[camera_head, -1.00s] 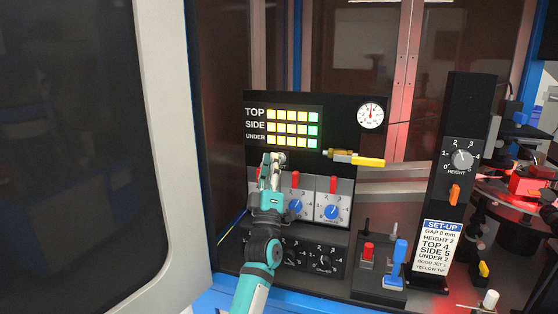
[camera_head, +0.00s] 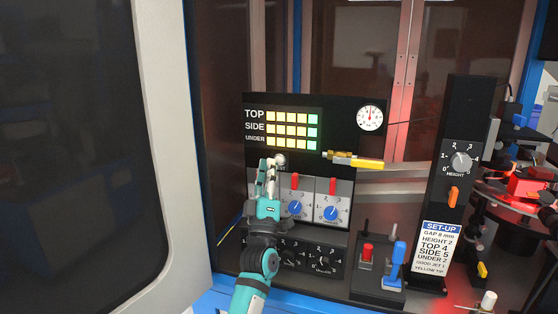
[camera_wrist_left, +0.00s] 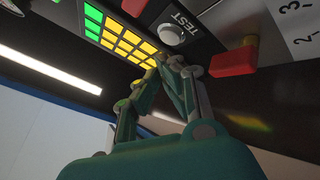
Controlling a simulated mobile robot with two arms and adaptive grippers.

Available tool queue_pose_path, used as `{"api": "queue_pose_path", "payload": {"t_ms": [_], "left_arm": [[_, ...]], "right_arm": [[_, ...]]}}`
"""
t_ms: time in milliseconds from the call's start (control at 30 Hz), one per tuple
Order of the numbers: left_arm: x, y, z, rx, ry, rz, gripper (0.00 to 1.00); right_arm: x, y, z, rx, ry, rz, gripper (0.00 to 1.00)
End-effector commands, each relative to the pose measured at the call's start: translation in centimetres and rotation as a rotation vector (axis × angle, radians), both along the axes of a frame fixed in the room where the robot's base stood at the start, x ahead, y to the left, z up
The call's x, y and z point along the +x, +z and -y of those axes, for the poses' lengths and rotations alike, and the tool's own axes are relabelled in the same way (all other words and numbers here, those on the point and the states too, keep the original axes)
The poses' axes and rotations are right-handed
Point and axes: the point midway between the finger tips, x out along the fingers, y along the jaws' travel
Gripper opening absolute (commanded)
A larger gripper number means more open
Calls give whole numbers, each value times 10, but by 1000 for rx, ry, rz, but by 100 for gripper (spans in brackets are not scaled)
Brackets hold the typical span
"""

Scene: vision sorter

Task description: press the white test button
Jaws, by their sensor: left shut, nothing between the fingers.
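The white test button (camera_head: 280,159) is a round knob on the black panel, just below the lit TOP, SIDE and UNDER rows. In the left wrist view the button (camera_wrist_left: 171,34) sits beside the word TEST. My left gripper (camera_head: 268,163) is shut and empty. Its fingertips are just left of the button in the head view. In the left wrist view my left gripper (camera_wrist_left: 172,65) has its tips a little below the button, and a small gap shows between them. My right gripper is not in view.
Red switches (camera_head: 295,181) and blue knobs (camera_head: 331,211) lie below and right of the button. A yellow-tipped brass nozzle (camera_head: 358,161) juts out at right. A control box with a blue lever (camera_head: 398,254) and a black HEIGHT post (camera_head: 464,110) stand further right.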

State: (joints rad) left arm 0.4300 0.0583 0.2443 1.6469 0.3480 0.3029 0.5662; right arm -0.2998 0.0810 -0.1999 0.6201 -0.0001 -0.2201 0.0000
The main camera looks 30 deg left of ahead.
Motion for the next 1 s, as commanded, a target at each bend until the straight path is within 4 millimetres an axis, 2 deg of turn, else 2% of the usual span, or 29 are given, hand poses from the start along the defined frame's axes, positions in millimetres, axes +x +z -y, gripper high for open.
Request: {"api": "queue_pose_path", "payload": {"t_ms": [100,400,1000], "left_arm": [[-13,2,3,-1,0,-1,0],[-38,1,9,-1,0,-1,0],[-41,1,10,0,0,0,0]], "right_arm": [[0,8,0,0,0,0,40],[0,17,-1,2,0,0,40],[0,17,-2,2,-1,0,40]]}}
